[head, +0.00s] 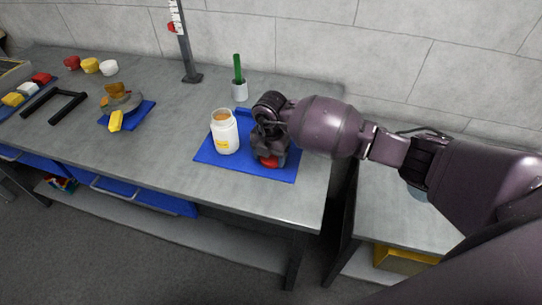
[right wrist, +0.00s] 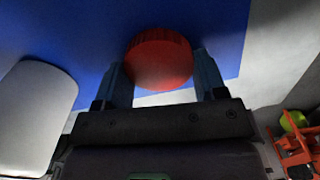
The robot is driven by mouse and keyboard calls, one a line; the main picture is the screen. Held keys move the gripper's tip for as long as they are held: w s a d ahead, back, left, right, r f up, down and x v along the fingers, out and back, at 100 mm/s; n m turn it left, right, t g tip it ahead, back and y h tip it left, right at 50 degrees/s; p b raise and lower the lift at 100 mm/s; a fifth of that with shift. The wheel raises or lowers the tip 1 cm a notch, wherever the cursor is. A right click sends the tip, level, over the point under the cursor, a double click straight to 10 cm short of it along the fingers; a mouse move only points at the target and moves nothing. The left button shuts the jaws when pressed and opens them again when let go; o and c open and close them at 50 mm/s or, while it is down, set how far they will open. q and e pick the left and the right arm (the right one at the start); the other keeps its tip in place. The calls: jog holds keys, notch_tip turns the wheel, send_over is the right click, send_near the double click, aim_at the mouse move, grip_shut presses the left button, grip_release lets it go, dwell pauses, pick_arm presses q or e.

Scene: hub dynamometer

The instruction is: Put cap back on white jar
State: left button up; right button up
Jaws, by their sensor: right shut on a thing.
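The white jar (head: 225,133) stands upright and open-topped on the blue mat (head: 213,158), with a yellow label and brownish contents at its mouth. In the right wrist view the jar (right wrist: 36,115) is at the left edge. My right gripper (head: 269,157) is just right of the jar, low over the mat. It is shut on the red cap (right wrist: 158,60), which sits between its two fingers in the right wrist view. In the head view only the lower part of the cap (head: 270,162) shows. I cannot tell whether the cap touches the mat. My left gripper is not in view.
A white cup with a green-handled tool (head: 239,90) stands behind the mat. A post on a dark base (head: 191,77) rises at the back. A second small blue mat (head: 138,119) with a grey device lies left. Bare table lies between the mats.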

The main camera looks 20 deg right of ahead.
aim_at(273, 159)
notch_tip(273, 159, up, 20)
jog(key=p, duration=0.1)
jog(key=shift+p, duration=0.4)
dwell(0.4)
jog(key=s+d+m, duration=0.2)
jog(key=s+m, duration=0.1)
jog(key=m, duration=1)
jog(key=s+d+f+m, duration=0.1)
jog(key=s+m, duration=0.3)
jog(key=m, duration=1)
jog(key=shift+d, duration=0.55)
